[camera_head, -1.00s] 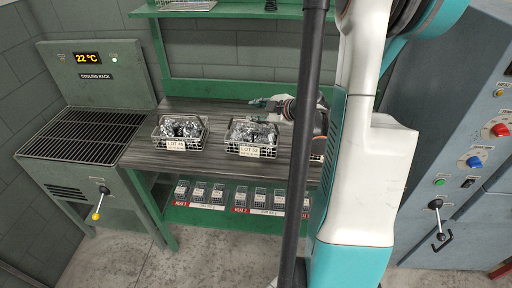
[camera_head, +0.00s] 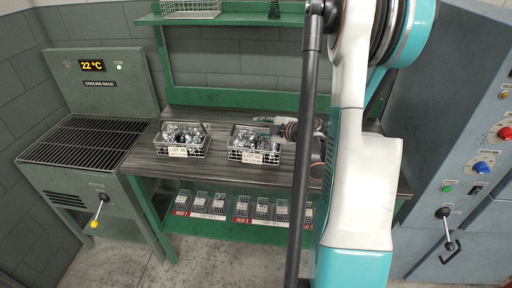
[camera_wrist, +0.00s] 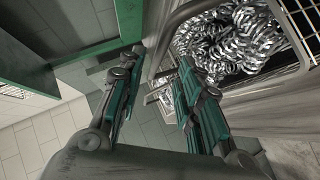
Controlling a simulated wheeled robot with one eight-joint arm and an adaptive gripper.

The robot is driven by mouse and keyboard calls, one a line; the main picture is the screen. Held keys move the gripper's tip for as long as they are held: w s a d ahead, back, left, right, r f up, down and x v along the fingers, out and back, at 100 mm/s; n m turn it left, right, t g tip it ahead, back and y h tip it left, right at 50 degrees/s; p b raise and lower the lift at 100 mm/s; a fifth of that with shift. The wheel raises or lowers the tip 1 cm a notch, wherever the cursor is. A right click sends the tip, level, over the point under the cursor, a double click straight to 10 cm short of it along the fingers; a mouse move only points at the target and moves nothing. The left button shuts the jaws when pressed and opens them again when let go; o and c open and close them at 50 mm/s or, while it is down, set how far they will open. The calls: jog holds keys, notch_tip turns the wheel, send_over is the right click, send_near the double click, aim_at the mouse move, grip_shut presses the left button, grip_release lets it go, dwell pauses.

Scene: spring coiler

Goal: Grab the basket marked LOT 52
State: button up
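The basket marked LOT 52 (camera_head: 258,158) stands on the dark bench top (camera_head: 220,165). It is a white wire basket full of shiny metal coils, with a label on its front. A similar basket, whose label seems to read LOT 45 (camera_head: 177,152), stands to its left. My gripper (camera_head: 266,122) is at the back right of the LOT 52 basket, partly overlapping it in the head view. In the wrist view my gripper (camera_wrist: 160,62) has its two fingers apart, with nothing visible held between them. A coil-filled basket (camera_wrist: 175,52) lies at the right finger; contact cannot be told.
A cooling rack (camera_head: 75,142) reading 22 °C stands left of the bench. Several small baskets (camera_head: 220,203) sit on the lower shelf. The upper shelf (camera_head: 235,18) holds a wire basket. A grey control cabinet (camera_head: 465,150) stands at right. Bench space between the two baskets is clear.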

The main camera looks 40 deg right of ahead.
aim_at(255, 125)
jog(key=b+x, duration=0.2)
jog(key=x, duration=0.3)
jog(key=shift+w+r, duration=0.15)
jog(key=shift+r, duration=0.05)
jog(key=shift+c, duration=0.4)
grip_shut()
